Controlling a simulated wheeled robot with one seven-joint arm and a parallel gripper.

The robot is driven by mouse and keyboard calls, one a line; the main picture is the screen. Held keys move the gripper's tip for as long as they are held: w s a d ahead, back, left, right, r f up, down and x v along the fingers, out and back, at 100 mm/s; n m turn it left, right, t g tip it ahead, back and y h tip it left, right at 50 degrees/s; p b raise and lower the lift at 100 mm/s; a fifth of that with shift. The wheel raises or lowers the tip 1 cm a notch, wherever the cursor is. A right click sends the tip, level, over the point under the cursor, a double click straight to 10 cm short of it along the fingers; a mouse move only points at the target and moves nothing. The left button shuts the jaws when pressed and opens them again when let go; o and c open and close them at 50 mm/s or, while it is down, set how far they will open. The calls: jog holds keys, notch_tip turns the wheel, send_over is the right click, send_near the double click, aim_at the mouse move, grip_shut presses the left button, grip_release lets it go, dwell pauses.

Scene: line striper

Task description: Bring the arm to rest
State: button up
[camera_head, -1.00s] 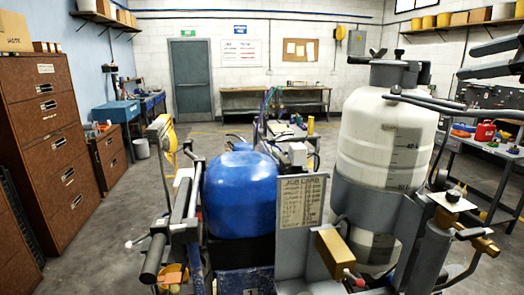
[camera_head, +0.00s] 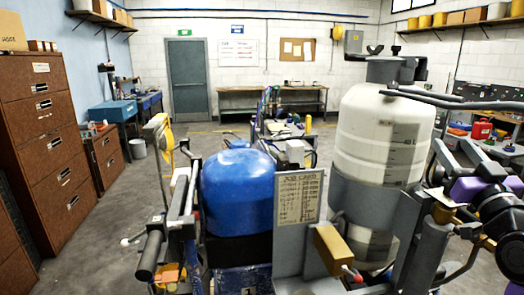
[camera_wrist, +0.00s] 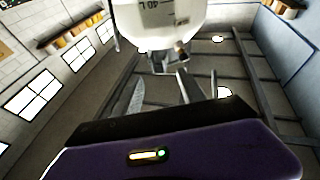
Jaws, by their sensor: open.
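My gripper (camera_head: 452,155) shows at the right of the head view, with my purple and black wrist behind it. It is in front of the line striper's right side, close to the white tank (camera_head: 378,135). In the wrist view my gripper (camera_wrist: 162,92) has its two fingers apart with nothing between them. The white tank (camera_wrist: 160,18) hangs into the top of that view, beyond the fingertips. I cannot tell whether the gripper touches anything.
The line striper carries a blue tank (camera_head: 238,190), a job card plate (camera_head: 299,197) and a brass-coloured block (camera_head: 333,250). Brown drawer cabinets (camera_head: 45,125) stand at left. A bench with a red container (camera_head: 481,130) stands at right. Floor beyond the machine is open.

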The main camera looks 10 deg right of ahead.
jog(key=s+a+f+m+h, duration=0.1)
jog(key=s+a+f, duration=0.4)
jog(key=f, duration=0.2)
jog(key=s+a+f+m+g+b, duration=0.1)
jog(key=s+a+f, duration=0.4)
jog(key=f, duration=0.3)
jog(key=s+a+f+m+h, duration=0.1)
jog(key=s+a+f, duration=0.35)
jog(key=f, duration=0.25)
jog(key=s+a+f+n+g+y, duration=0.1)
jog(key=s+a+f, duration=0.3)
jog(key=s, duration=0.5)
jog(key=s+a+f+n+g+y+b, duration=0.1)
jog(key=s+a+f+y, duration=0.3)
jog(key=s, duration=0.6)
jog(key=s+a+f+n+g+y+b, duration=0.1)
jog(key=s+a+f+n+g+y, duration=0.1)
jog(key=s+a+f, duration=0.4)
jog(key=s+f+n+g, duration=0.1)
jog(key=s, duration=0.2)
jog(key=shift+s+a+g, duration=0.25)
jog(key=shift+g, duration=0.05)
